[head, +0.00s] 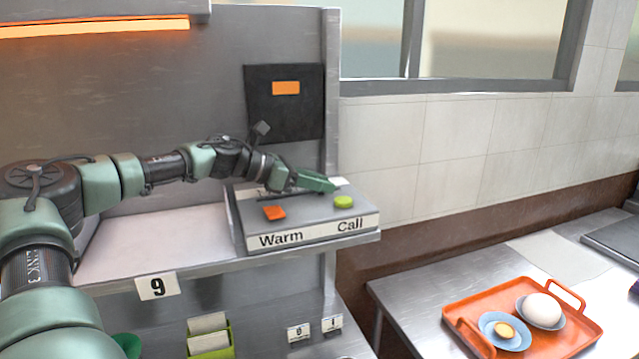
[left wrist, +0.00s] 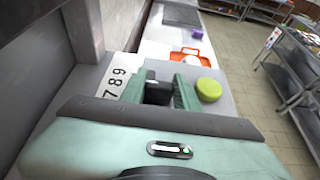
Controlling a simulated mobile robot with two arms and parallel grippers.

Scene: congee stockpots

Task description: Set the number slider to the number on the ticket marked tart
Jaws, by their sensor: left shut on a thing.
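My left gripper (head: 325,184) reaches over the back of the grey control box (head: 310,231) on the shelf. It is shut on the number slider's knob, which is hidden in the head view. In the left wrist view a small dark and light part of the knob (left wrist: 151,78) shows between the fingers (left wrist: 160,78). The white number scale (left wrist: 115,82) beside it shows 7, 8 and 9; its other numbers are hidden, and the exact setting cannot be told. A card with a 9 (head: 157,286) is on the shelf edge. No ticket reading tart is legible. My right gripper is out of view.
An orange Warm button (head: 274,212) and a green Call button (head: 344,202) are on the box near my gripper. Small number cards (head: 298,332) and a green holder with papers (head: 208,335) are below. An orange tray (head: 467,343) with food stands at right.

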